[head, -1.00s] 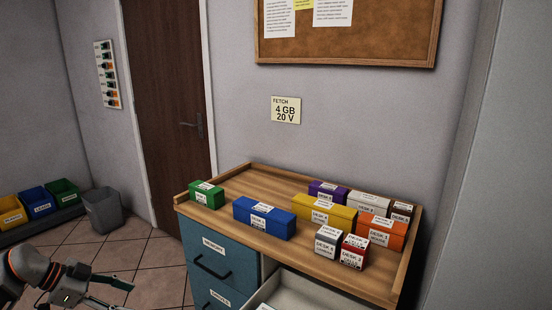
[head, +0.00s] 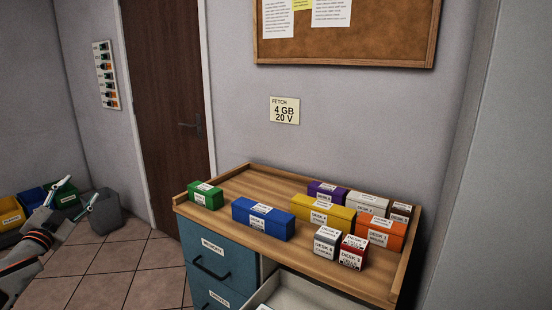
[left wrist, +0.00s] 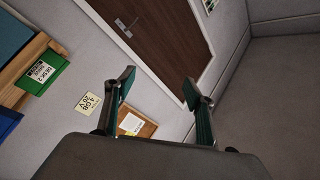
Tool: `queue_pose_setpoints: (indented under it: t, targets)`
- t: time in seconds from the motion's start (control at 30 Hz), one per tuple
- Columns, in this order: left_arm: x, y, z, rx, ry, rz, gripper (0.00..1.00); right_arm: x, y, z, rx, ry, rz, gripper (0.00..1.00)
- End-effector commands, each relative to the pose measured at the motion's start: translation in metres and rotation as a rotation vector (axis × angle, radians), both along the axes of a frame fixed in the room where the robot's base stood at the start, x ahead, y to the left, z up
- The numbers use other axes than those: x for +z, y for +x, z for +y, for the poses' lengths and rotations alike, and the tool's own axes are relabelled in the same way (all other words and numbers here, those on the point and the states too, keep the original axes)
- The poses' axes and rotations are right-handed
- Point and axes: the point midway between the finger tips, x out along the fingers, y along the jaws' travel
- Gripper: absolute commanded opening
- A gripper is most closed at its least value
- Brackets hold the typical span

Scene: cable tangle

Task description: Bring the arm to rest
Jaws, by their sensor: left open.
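My left gripper (head: 78,195) is at the left edge of the head view, raised in front of the coloured bins and the grey waste bin, with its fingers pointing up and to the right. It is open and empty. In the left wrist view its two fingers (left wrist: 160,90) are spread apart, with the wall and the brown door beyond and nothing between them at close range. My right gripper is in neither view.
A wooden-topped cabinet (head: 233,185) with teal drawers carries several coloured labelled boxes; a lower drawer (head: 290,293) stands open. The grey waste bin (head: 107,219) and coloured bins (head: 11,215) are at the left. Tiled floor (head: 130,262) is clear between.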

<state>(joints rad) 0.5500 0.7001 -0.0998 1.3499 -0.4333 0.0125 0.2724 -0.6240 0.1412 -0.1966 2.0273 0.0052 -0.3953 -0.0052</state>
Motion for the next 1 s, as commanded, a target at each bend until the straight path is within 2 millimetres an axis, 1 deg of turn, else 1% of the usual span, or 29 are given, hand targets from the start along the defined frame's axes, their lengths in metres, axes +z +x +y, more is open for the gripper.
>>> queue_pose_setpoints:
  t: [0.03,0.1,0.2,0.3,0.33,0.4,0.47,0.57,0.67,0.7,0.77,0.8,0.87,0.9,0.97,1.0]
  targets:
    - [-0.007,0.000,0.013,0.053,-0.008,0.029,0.54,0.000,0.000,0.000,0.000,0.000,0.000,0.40]
    - [-0.020,0.000,0.030,0.120,-0.014,0.078,0.54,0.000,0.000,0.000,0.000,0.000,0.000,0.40]
    - [-0.040,-0.002,0.048,0.194,-0.022,0.160,0.54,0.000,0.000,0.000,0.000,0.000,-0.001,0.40]
    - [-0.063,-0.005,0.061,0.249,-0.026,0.251,0.54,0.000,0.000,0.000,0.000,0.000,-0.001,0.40]
    - [-0.076,-0.007,0.055,0.244,-0.028,0.273,0.54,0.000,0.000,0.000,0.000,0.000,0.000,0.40]
    - [-0.101,-0.012,0.034,0.213,-0.034,0.295,0.54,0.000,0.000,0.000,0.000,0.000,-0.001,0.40]
    - [-0.122,-0.017,0.018,0.193,-0.040,0.316,0.54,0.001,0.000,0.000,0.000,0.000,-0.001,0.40]
    - [-0.159,-0.029,-0.011,0.155,-0.055,0.353,0.54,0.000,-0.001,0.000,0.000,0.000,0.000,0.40]
    - [-0.200,-0.048,-0.045,0.113,-0.076,0.398,0.54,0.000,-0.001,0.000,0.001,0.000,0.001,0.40]
    - [-0.218,-0.057,-0.060,0.095,-0.087,0.420,0.54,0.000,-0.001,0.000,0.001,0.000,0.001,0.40]
    - [-0.245,-0.074,-0.084,0.067,-0.106,0.451,0.54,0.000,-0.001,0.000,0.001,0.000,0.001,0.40]
    - [-0.264,-0.087,-0.101,0.048,-0.121,0.474,0.54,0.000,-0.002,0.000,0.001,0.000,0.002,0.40]
    - [-0.290,-0.108,-0.126,0.019,-0.145,0.508,0.54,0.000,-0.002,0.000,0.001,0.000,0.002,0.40]
    - [-0.306,-0.123,-0.142,0.002,-0.163,0.529,0.54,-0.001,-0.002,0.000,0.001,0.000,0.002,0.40]
    - [-0.329,-0.147,-0.167,-0.023,-0.191,0.564,0.54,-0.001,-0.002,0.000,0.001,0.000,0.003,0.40]
    - [-0.344,-0.165,-0.183,-0.038,-0.212,0.586,0.54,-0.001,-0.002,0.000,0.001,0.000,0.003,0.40]
